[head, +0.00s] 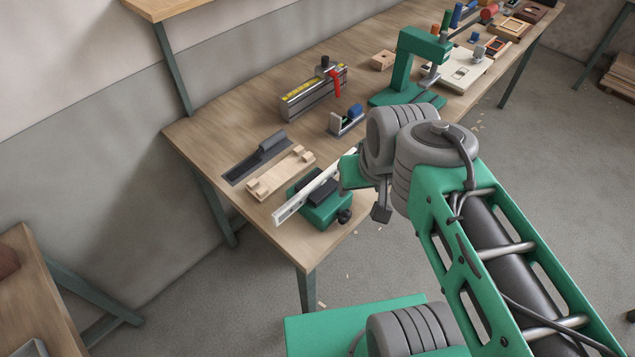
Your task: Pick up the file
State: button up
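A dark grey, long tool (260,154) with a thicker block-like end lies on a dark flat strip (235,174) at the back left of the workbench; it may be the file, but I cannot tell for sure. A pale wooden rest (281,173) with raised end blocks lies in front of it, empty. A green vise (325,211) with dark jaws stands at the bench's near edge, with a long silver bar (292,209) across it. My wrist is right of the vise, and my gripper (381,212) is mostly hidden by my arm; its fingers do not show clearly.
The workbench (215,132) also carries a grey fixture with a red lever (315,92), a small holder with a blue piece (347,119) and a green press (405,66). Several coloured tools and trays stand farther back. Bare bench lies left of the fixture.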

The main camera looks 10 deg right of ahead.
aim_at(269, 143)
jog(key=u, duration=2.25)
jog(key=i, duration=0.6)
jog(key=z, duration=0.1)
